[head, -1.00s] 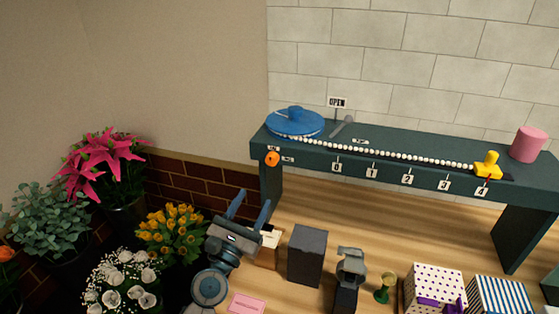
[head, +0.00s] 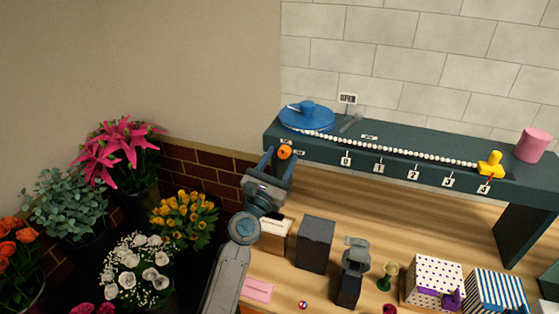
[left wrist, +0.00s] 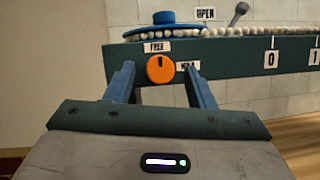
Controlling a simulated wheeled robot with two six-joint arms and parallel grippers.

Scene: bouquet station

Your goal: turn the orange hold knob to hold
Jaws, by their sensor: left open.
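The orange hold knob (head: 284,152) sits on the front face of the dark green shelf (head: 398,158), near its left end. In the left wrist view the knob (left wrist: 159,72) is a round disc with a short dark mark pointing up toward the FREE label (left wrist: 157,47). The HOLD label (left wrist: 186,66) is to its right, partly hidden by a finger. My left gripper (head: 279,160) is open, its blue fingers pointing at the knob, one on each side. In the wrist view the fingers appear apart from the knob. My right gripper is not in view.
A blue disc (head: 306,116), a white bead string (head: 400,148) and a yellow piece (head: 490,164) are on the shelf. An OPEN sign (head: 348,98) stands behind. Dark boxes (head: 316,244) stand on the wooden table below. Flower buckets (head: 184,220) are at left.

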